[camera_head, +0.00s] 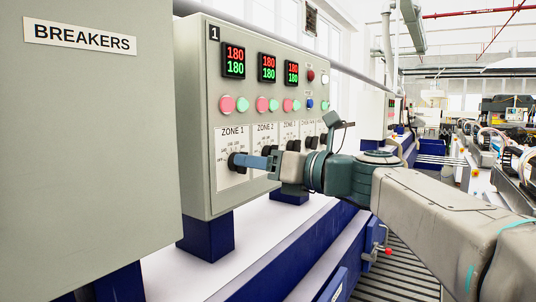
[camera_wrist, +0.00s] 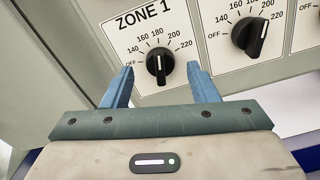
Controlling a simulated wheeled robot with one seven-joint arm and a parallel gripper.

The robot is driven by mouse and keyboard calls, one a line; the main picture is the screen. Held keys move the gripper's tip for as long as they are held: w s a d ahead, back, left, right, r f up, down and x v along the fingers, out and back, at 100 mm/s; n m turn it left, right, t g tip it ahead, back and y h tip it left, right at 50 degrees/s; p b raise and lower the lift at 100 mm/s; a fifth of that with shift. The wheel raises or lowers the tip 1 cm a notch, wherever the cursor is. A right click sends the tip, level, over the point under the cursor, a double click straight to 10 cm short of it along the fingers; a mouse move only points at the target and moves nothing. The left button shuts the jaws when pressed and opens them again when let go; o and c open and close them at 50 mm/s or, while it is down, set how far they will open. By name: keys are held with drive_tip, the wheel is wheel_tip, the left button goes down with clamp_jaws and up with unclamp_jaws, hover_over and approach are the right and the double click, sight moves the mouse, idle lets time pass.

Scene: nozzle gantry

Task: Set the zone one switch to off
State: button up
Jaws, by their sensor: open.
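The zone 1 switch is a black rotary knob (camera_wrist: 160,64) on a white dial plate marked OFF and 140 to 220. Its white pointer line looks roughly upright, near 180, not at OFF on the left. In the head view the knob (camera_head: 233,161) is partly hidden by my gripper (camera_head: 246,162). In the wrist view my gripper (camera_wrist: 160,73) is open, with one blue finger on each side of the knob. Gaps show between the fingers and the knob, so they seem not to touch it.
The zone 2 knob (camera_wrist: 250,37) is just to the right. Pink and green buttons (camera_head: 228,104) and red-green displays (camera_head: 233,61) sit above on the grey panel (camera_head: 195,120). A breakers cabinet (camera_head: 90,140) stands close on the left.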

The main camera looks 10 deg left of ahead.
drive_tip(key=x, duration=0.2)
drive_tip(key=shift+w+a, duration=0.1)
drive_tip(key=shift+a, duration=0.1)
drive_tip(key=c, duration=0.9)
drive_tip(key=shift+c, duration=0.2)
